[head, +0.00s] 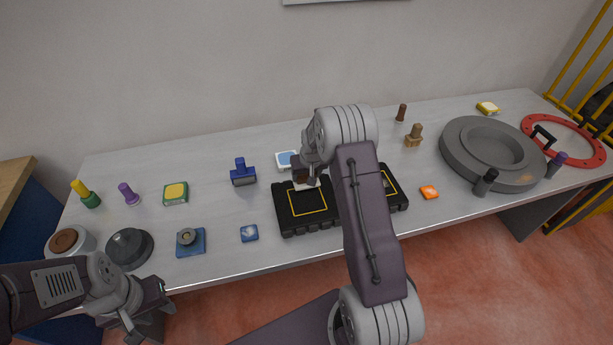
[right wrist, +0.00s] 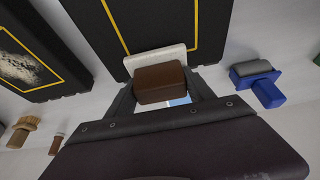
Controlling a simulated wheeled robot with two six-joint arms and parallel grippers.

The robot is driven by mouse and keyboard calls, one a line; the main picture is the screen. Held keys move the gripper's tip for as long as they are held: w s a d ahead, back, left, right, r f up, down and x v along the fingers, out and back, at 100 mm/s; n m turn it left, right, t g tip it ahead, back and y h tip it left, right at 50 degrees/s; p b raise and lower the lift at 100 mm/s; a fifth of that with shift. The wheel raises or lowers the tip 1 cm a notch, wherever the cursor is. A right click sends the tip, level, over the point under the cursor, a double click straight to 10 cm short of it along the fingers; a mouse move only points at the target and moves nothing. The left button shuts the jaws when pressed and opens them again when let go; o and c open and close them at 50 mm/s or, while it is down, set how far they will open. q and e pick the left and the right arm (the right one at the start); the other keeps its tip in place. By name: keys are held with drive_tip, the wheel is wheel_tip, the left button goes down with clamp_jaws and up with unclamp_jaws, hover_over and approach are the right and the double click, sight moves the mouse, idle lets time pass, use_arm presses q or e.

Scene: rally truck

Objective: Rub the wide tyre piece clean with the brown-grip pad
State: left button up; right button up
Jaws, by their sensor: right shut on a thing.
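The brown-grip pad (right wrist: 160,82) has a brown block grip and a pale base. My right gripper (right wrist: 158,92) is shut on its grip; the pad also shows in the head view (head: 303,183). The pad is over a black tyre piece (head: 312,222) with a yellow outline, near one edge; I cannot tell whether it touches. This piece fills the top of the right wrist view (right wrist: 210,25). A second black piece (right wrist: 55,50) beside it has a pale smudge inside its yellow outline; my arm partly hides it in the head view (head: 396,192). My left gripper (head: 152,308) is open and empty at the table's front left.
A blue-handled tool (head: 243,176) and a blue-topped pad (head: 286,160) stand near the black pieces. An orange pad (head: 429,192) lies to their right, before a large grey ring (head: 463,174). A brown brush (head: 413,138) stands behind. Several small items cover the left end.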

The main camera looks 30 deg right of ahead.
drive_tip(key=p+v, duration=0.1)
drive_tip(key=v, duration=0.1)
drive_tip(key=shift+r, duration=0.3)
drive_tip(key=r+p, duration=0.2)
drive_tip(key=shift+w+r, duration=0.25)
drive_tip(key=shift+r, duration=0.1)
drive_tip(key=shift+s+r+p, duration=0.1)
drive_tip(key=shift+r+p, duration=0.25)
drive_tip(key=shift+f, duration=0.1)
drive_tip(key=shift+s, duration=0.1)
